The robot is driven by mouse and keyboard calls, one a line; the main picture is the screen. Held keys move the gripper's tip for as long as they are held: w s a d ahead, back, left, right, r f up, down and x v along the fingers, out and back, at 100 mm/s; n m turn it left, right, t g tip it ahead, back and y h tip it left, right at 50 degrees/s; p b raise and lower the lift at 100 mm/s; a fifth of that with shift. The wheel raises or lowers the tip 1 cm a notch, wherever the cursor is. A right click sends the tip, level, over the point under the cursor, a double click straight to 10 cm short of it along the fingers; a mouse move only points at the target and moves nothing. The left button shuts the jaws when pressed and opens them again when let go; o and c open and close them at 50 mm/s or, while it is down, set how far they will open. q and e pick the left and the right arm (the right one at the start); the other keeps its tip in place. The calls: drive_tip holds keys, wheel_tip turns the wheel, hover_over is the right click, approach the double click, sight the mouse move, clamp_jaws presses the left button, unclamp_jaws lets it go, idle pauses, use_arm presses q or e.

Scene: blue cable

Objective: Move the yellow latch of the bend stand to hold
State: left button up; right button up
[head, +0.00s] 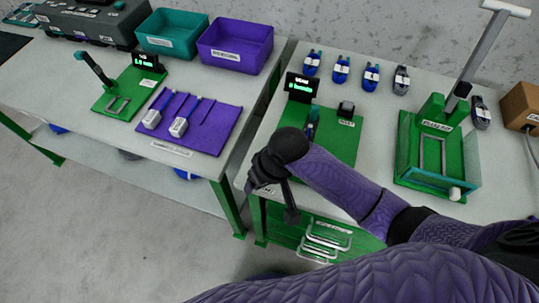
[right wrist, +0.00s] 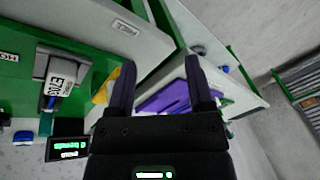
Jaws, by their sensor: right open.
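The bend stand is a green plate (head: 343,143) with a dark display (head: 301,87) and a small black block (head: 346,109), on the right-hand table in the head view. My right arm covers its near part. In the right wrist view, the stand's green plate (right wrist: 22,85) is at left, with a grey clamp block (right wrist: 62,70) and a blue cable end below it. The yellow latch (right wrist: 101,84) shows partly, just left of my right gripper's left finger, which hides some of it. My right gripper (right wrist: 160,88) is open and empty; it also shows in the head view (head: 271,201). My left gripper is not in view.
Several blue-and-white cable coils (head: 341,70) lie behind the stand. A green fixture with a tall lever (head: 437,150) stands to the right. A purple mat (head: 206,130) with tools lies on the left table.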

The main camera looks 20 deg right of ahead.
drive_tip(key=w+d+r+h, duration=0.1)
drive_tip(key=r, duration=0.2)
drive_tip(key=w+d+r+g+h, duration=0.1)
drive_tip(key=w+r, duration=0.1)
drive_tip(key=r, duration=0.1)
drive_tip(key=w+d+r, duration=0.1)
drive_tip(key=r, duration=0.2)
drive_tip(key=shift+w+d+m+g+h, duration=0.3)
drive_tip(key=shift+d+h, duration=0.1)
drive_tip(key=shift+d, duration=0.15)
wheel_tip(320, 180, down, 10)
drive_tip(key=b, duration=0.4)
drive_tip(key=shift+r, duration=0.25)
clamp_jaws()
